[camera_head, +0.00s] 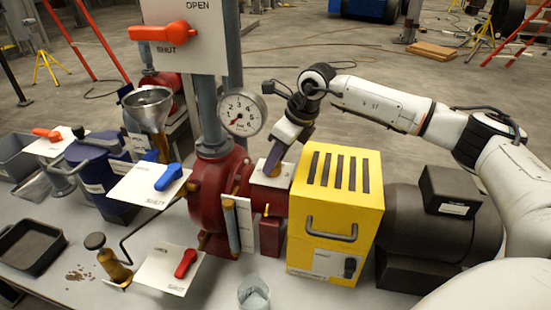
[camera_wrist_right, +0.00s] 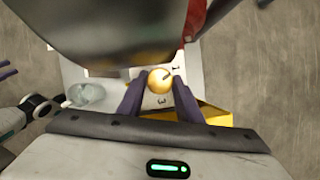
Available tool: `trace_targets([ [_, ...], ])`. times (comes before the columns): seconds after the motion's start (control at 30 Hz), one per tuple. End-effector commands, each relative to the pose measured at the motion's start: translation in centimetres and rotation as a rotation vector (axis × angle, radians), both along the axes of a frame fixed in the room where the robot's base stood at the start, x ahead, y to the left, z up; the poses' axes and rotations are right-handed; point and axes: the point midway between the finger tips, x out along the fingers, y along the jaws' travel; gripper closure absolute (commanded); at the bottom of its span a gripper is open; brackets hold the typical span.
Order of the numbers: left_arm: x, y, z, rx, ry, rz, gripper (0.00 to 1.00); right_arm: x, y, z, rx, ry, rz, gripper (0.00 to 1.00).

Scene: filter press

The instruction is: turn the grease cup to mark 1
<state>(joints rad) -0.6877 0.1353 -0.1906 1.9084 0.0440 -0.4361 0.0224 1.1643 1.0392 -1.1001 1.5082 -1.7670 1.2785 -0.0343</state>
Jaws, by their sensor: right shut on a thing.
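The grease cup (camera_wrist_right: 158,80) is a round brass cap with a dark line on top. It sits over a white plate (camera_head: 272,174) with printed marks. In the wrist view the line points to the upper right, toward a mark that looks like 1; a 3 shows below the cap. My right gripper (camera_wrist_right: 158,88) has its purple fingers shut on the cap, one on each side.
A yellow slotted housing (camera_head: 335,215) stands close right of the plate, and the red pump (camera_head: 208,195) close left. A pressure gauge (camera_head: 242,112) rises behind. A clear cup (camera_head: 254,293) stands at the front. Lever plates and a dark tray (camera_head: 30,250) lie left.

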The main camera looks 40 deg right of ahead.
Motion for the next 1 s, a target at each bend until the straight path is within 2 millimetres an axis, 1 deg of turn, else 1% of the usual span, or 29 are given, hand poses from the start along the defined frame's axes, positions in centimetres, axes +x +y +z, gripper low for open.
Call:
trace_targets([
  [0.13,0.0,0.0,0.0,0.0,0.0,0.0,0.69,0.0,-0.1,0.1,0.0,-0.001,0.0,0.9],
  [0.17,0.0,0.0,0.0,0.0,0.0,0.0,0.69,0.0,0.0,0.1,0.0,-0.001,0.0,0.63],
  [0.23,0.0,0.0,0.0,0.0,-0.001,0.0,0.69,0.0,0.0,0.1,0.0,-0.001,0.0,0.51],
  [0.27,0.0,0.0,0.0,0.0,-0.001,0.0,0.69,0.0,-0.1,0.1,0.0,-0.001,0.0,0.49],
  [0.53,0.1,0.0,0.1,0.0,-0.002,-0.001,0.69,0.0,0.0,0.1,0.0,-0.001,0.001,0.49],
  [0.67,0.1,0.0,0.0,0.0,-0.003,0.0,0.69,-0.3,-0.2,0.9,-0.001,-0.001,0.001,0.49],
  [0.77,0.2,0.0,-0.2,0.0,-0.003,0.0,0.69,-0.8,-0.5,2.4,0.0,-0.004,-0.001,0.49],
  [1.0,0.2,0.0,-0.6,0.0,-0.004,0.0,0.69,-2.4,-1.2,6.9,0.0,-0.005,0.0,0.49],
])
